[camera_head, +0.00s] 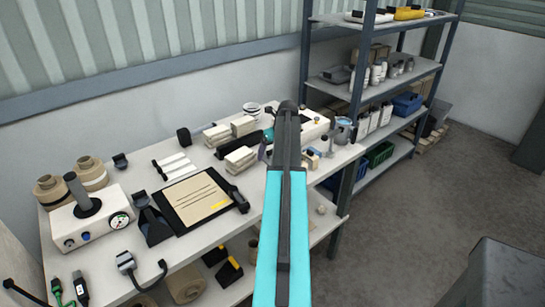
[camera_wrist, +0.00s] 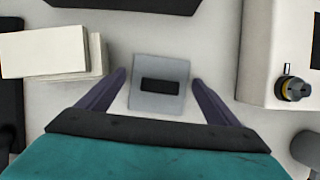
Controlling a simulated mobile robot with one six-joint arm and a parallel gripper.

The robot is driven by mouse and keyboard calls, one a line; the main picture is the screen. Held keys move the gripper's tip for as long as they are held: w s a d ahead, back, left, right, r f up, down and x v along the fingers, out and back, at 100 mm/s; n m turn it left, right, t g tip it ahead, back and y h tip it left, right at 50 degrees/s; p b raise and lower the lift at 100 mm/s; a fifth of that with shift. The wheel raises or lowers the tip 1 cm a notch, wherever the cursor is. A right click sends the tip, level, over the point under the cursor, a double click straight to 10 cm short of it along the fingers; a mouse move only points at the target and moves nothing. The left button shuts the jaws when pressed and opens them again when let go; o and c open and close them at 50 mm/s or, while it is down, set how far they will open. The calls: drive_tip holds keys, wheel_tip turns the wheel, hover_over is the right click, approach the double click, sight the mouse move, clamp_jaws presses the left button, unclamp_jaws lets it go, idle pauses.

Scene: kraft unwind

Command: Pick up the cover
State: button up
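In the wrist view, a small grey square plate with a dark rectangular slot, which looks like the cover (camera_wrist: 159,103), lies on the pale bench top (camera_wrist: 213,67). My gripper (camera_wrist: 158,78) is open, with one dark purple finger to the left of the plate and one to the right. There is a visible gap on both sides, and nothing is held. The height of the fingers above the bench is hard to tell. In the head view, my arm hides the plate and most of the gripper.
Stacked cream blocks (camera_wrist: 53,53) lie close to my left finger. A pale box with a black and yellow knob (camera_wrist: 293,89) stands at the right. In the head view, the bench also holds a clipboard (camera_head: 174,194) and a gauge box (camera_head: 92,222). A shelf rack (camera_head: 375,92) stands beyond.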

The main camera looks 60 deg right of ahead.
drive_tip(key=c, duration=0.8)
drive_tip(key=shift+o, duration=0.2)
drive_tip(key=shift+r, duration=0.2)
drive_tip(key=shift+r+b, duration=1.2)
drive_tip(key=shift+r, duration=3.6)
drive_tip(key=shift+s, duration=0.1)
